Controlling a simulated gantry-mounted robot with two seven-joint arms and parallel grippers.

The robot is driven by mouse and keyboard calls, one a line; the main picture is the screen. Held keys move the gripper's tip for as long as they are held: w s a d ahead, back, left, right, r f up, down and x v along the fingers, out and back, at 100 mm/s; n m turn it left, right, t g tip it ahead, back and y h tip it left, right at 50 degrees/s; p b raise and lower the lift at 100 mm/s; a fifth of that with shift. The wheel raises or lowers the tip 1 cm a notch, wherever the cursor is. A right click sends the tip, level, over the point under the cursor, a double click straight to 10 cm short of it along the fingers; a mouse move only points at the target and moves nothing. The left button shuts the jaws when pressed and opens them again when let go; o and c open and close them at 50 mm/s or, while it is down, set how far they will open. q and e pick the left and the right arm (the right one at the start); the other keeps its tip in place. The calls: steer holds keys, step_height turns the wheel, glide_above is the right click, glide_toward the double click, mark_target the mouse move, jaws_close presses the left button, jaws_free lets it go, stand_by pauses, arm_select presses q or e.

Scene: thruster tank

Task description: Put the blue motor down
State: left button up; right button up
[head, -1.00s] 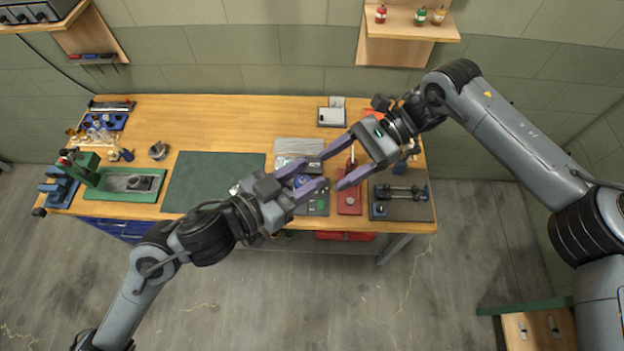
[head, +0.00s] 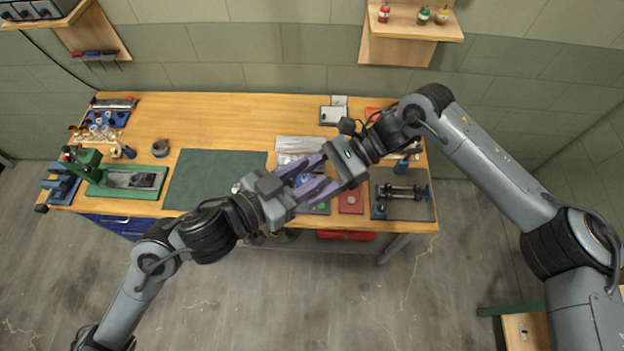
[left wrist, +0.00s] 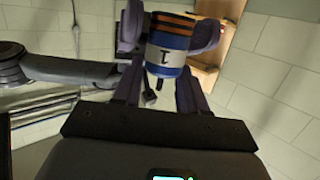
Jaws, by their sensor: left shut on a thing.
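The blue motor (left wrist: 167,58) has a white band with a dark mark and orange-and-dark stripes at its top in the left wrist view. In the head view it shows as a small blue patch (head: 303,180) between purple fingers. My left gripper (head: 312,178) is shut on it, above the front of the bench. My right gripper (head: 318,176) reaches in from the right, its fingers overlapping the left ones in the head view. Dark purple fingers flank the motor's upper part in the left wrist view; whether they press on it is unclear.
The wooden bench (head: 220,117) carries a green mat (head: 212,180) with clear room. A red fixture (head: 351,200) and a dark tray with a clamp-like device (head: 400,193) stand right of the grippers. A green press (head: 95,172) stands at the left.

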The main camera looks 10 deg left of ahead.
steer(key=c, duration=1)
arm_select(q)
steer(key=o, duration=1.2)
steer(key=shift+r, duration=0.1)
